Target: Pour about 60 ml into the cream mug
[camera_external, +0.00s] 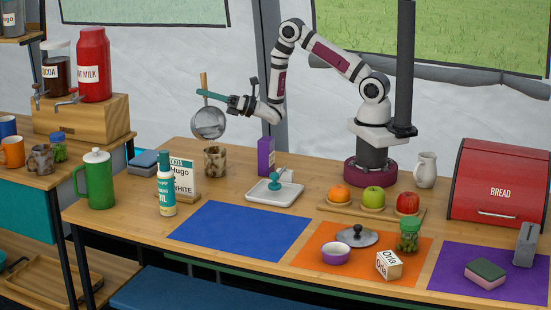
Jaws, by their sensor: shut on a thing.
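My gripper (236,101) is raised above the back left of the table, its jaws shut on a slim teal piece (212,95) that looks like a utensil handle. A round grey metal pan or ladle bowl (208,122) with an upright tan handle shows just below and across it; I cannot tell whether the two are joined. A cream-and-brown mottled mug (215,161) stands upright on the table, below the metal bowl in the picture. A similar mottled mug (40,158) stands on the left counter. I cannot tell which is the cream mug. No stream of liquid shows.
The blue mat (240,230) is clear. A white pitcher (426,170) stands at right.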

